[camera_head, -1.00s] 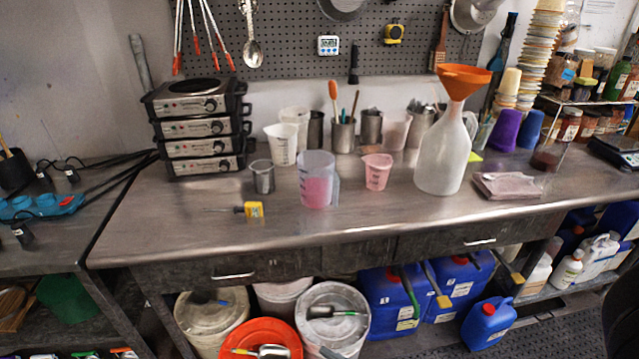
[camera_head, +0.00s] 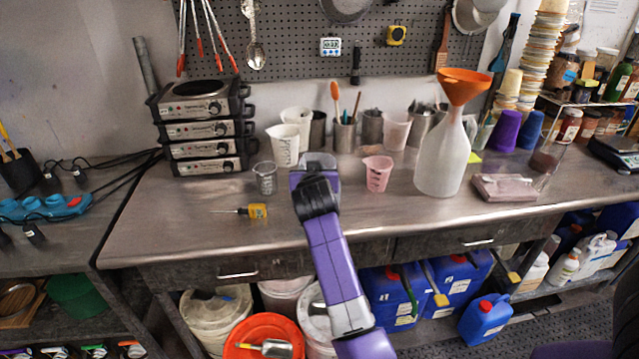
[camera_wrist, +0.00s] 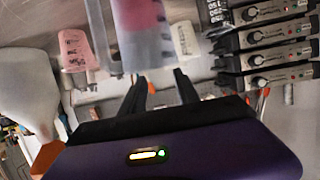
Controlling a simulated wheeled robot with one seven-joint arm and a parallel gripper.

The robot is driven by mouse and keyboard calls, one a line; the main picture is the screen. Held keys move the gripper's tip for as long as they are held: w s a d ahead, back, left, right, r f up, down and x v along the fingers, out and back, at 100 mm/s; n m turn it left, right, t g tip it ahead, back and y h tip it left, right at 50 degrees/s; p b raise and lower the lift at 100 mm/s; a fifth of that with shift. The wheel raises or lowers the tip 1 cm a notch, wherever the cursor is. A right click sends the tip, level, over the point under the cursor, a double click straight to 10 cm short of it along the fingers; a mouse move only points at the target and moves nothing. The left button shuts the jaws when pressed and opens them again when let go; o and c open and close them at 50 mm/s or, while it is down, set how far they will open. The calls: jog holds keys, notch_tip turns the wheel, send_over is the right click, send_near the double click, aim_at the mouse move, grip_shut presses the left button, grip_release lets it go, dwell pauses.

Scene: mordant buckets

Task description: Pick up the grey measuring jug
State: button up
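A small grey see-through measuring jug (camera_head: 264,178) with dark marks stands on the bench, left of my gripper. In the wrist view, which is upside down, it shows at the top right (camera_wrist: 213,12). A larger clear grey jug (camera_head: 326,158) with pink contents stands behind my gripper (camera_head: 315,185), which hides most of it in the head view. In the wrist view this larger jug (camera_wrist: 145,50) is upright ahead of the fingers. My gripper (camera_wrist: 160,77) is open, its two dark fingers apart, and nothing is seen between them.
A pink jug (camera_head: 377,174) and a tall bottle with an orange funnel (camera_head: 441,155) stand to the right. White jugs (camera_head: 284,144) and metal cups stand behind. Stacked hot plates (camera_head: 203,130) are at left. A yellow thermometer (camera_head: 257,211) lies in front. The bench's front left is clear.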

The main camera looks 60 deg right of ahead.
jog(key=d+m+g, duration=0.1)
jog(key=d+r+m+g+y, duration=0.1)
jog(key=d+m, duration=0.1)
jog(key=d+r+m+g, duration=0.1)
jog(key=g, duration=0.1)
jog(key=shift+s+d+r+y+p, duration=0.2)
jog(key=shift+d+y+p, duration=0.1)
jog(key=shift+y+p, duration=0.1)
jog(key=s+a+m+g+y, duration=0.4)
jog(key=m+y, duration=0.1)
jog(key=p+x, duration=0.1)
jog(key=x, duration=0.3)
jog(key=p+x, duration=0.1)
jog(key=x, duration=0.3)
jog(key=a+p+x, duration=0.1)
jog(key=x, duration=0.3)
jog(key=shift+s+f+p, duration=0.25)
jog(key=shift+s+p, duration=0.1)
jog(key=shift+s, duration=0.05)
jog(key=c, duration=0.8)
grip_shut()
jog(key=shift+d+r, duration=0.1)
